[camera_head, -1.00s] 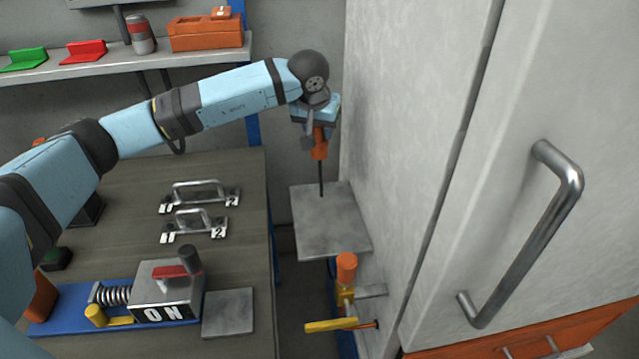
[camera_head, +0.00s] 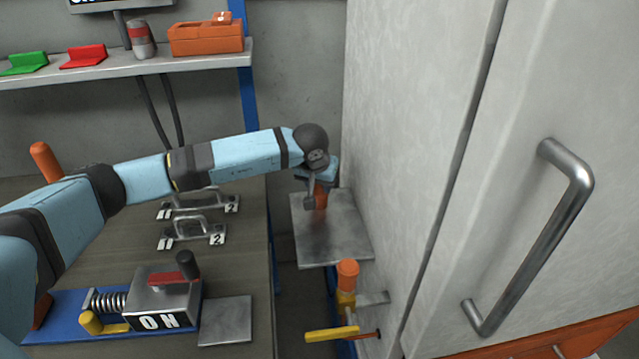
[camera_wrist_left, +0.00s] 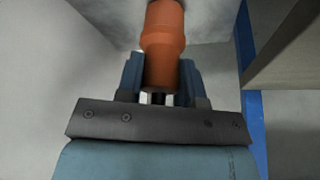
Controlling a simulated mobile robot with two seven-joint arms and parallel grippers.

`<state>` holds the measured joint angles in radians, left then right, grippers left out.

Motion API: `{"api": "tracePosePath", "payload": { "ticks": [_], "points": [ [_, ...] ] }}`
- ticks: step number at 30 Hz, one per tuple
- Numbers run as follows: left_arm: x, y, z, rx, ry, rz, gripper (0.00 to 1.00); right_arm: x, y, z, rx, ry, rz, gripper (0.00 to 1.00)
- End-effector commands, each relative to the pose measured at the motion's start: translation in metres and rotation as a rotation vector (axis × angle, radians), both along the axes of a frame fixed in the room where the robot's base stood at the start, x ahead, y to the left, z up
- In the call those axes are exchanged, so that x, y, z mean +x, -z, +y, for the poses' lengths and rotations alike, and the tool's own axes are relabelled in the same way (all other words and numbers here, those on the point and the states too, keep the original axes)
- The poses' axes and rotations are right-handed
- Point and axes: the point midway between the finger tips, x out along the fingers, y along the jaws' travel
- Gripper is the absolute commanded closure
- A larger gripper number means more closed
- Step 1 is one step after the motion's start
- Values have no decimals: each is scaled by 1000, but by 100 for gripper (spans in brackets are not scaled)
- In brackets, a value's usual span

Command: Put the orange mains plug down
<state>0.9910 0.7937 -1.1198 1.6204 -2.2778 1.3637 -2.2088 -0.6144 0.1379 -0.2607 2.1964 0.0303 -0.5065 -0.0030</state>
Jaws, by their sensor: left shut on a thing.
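The orange mains plug (camera_head: 321,196) is between the fingers of my left gripper (camera_head: 315,202), which is shut on it. The plug is low, at the grey metal plate (camera_head: 335,242) beside the pale cabinet wall. I cannot tell whether it touches the plate. In the left wrist view the plug (camera_wrist_left: 163,45) stands out beyond the fingers (camera_wrist_left: 160,75), with a grey surface behind its far end. Its black cable is mostly hidden. My right gripper is not in view.
The pale cabinet (camera_head: 400,150) with a metal handle (camera_head: 540,240) stands close on the right. An orange and yellow lever (camera_head: 346,290) is below the plate. The workbench (camera_head: 120,245) on the left carries an ON switch box (camera_head: 160,300) and metal handles (camera_head: 195,232).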

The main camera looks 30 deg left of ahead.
Motion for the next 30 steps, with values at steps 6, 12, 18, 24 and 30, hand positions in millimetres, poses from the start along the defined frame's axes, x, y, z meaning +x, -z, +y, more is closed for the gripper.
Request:
{"api": "tracePosePath", "payload": {
  "ticks": [6,12,18,24,30],
  "points": [
    [0,4,0,0,0,0,91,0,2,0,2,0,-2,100],
    [0,3,0,0,0,0,40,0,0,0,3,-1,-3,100],
    [0,2,0,0,0,0,40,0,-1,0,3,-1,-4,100],
    [-5,-17,-1,0,1,-3,40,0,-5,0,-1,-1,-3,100],
    [-22,-58,-4,1,2,-4,40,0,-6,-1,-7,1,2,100]
  ]
}}
